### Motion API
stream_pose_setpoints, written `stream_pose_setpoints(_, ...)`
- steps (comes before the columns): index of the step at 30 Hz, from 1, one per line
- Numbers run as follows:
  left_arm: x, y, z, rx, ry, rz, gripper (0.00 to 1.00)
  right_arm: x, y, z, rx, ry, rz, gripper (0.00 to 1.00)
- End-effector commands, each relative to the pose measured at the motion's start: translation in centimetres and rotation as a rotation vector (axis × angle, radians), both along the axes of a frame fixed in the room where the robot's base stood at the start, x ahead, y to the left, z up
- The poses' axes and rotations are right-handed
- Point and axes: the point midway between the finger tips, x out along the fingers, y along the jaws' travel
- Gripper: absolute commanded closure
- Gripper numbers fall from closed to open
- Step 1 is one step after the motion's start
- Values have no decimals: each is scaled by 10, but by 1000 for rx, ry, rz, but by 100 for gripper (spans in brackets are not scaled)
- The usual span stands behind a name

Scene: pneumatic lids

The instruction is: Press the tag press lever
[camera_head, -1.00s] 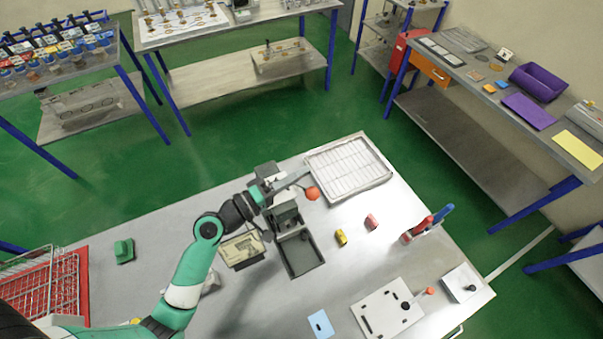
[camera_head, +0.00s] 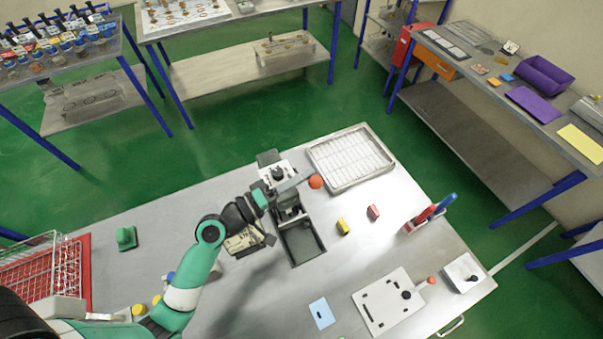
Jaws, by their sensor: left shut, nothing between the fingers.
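The tag press (camera_head: 301,244) stands near the middle of the metal bench, a dark device with an open grey tray at its front. Its lever ends in an orange-red ball (camera_head: 315,181) that sticks out to the right. My left gripper (camera_head: 276,196) is shut and empty at the press, close to the inner end of the lever bar. Its fingertips blend with the dark press parts, so I cannot tell whether they touch the lever. My right gripper is out of view.
A wire-grid tray (camera_head: 350,158) lies behind the press. Small yellow (camera_head: 343,227) and red (camera_head: 373,212) blocks and a rack with red and blue handles (camera_head: 430,214) stand to the right. A white slotted plate (camera_head: 389,301) lies at the front right. A red basket (camera_head: 60,275) is at left.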

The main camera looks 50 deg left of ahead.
Motion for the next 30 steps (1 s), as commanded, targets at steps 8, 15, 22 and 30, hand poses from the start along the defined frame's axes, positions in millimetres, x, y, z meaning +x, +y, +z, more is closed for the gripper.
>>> stream_pose_setpoints(8,-3,-12,-15,73,-20,-3,100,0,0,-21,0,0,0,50)
stream_pose_setpoints(15,-9,-35,-44,241,-63,-5,100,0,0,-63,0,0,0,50)
stream_pose_setpoints(22,-14,-55,-77,443,-118,-3,100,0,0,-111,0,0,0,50)
stream_pose_setpoints(30,-17,-63,-109,550,-144,-2,100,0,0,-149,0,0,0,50)
